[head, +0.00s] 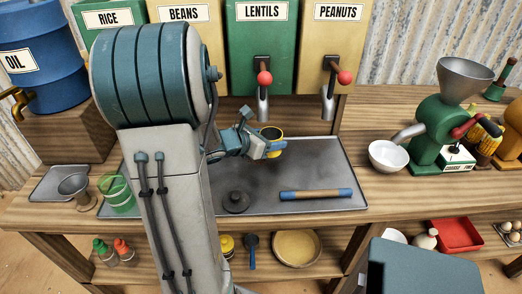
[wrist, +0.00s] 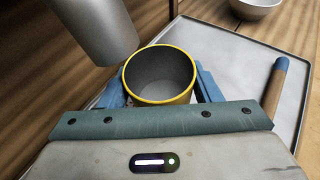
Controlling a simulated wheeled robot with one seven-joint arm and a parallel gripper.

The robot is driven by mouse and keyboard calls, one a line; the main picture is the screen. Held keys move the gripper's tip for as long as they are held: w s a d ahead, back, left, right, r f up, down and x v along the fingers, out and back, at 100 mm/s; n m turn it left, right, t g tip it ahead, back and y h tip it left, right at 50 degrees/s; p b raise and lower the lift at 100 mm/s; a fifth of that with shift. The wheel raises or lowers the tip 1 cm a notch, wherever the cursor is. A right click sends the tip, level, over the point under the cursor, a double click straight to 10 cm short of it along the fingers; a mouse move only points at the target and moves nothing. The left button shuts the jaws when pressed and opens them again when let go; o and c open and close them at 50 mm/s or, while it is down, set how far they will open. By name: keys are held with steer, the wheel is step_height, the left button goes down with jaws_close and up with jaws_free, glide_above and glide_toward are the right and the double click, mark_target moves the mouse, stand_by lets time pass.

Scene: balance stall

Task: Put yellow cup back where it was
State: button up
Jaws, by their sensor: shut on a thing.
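The yellow cup (head: 272,132) is dark inside with a yellow rim. My gripper (head: 270,150) is shut on it, below the lentils dispenser's spout (head: 263,106) and over the back part of the metal tray (head: 330,165). In the wrist view the yellow cup (wrist: 160,75) stands upright between my blue fingers, and its inside looks empty. A grey metal spout (wrist: 95,30) shows close by at its upper left. Whether the cup's base touches the tray is hidden.
On the tray are a dark round weight (head: 236,202) and a blue-ended rolling pin or rod (head: 316,194). A white bowl (head: 388,156) and green grinder (head: 435,130) stand to the right. The tray's right middle is clear.

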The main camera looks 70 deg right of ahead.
steer(key=shift+w+d+f, duration=0.15)
steer(key=shift+w+f, duration=0.25)
steer(key=shift+w, duration=0.25)
steer(key=shift+w+d+f, duration=0.15)
steer(key=shift+w+f, duration=0.25)
steer(key=shift+w, duration=0.2)
steer(key=shift+f+b, duration=0.3)
steer(key=shift+f, duration=1.65)
steer(key=shift+f, duration=0.15)
steer(key=o, duration=1.1)
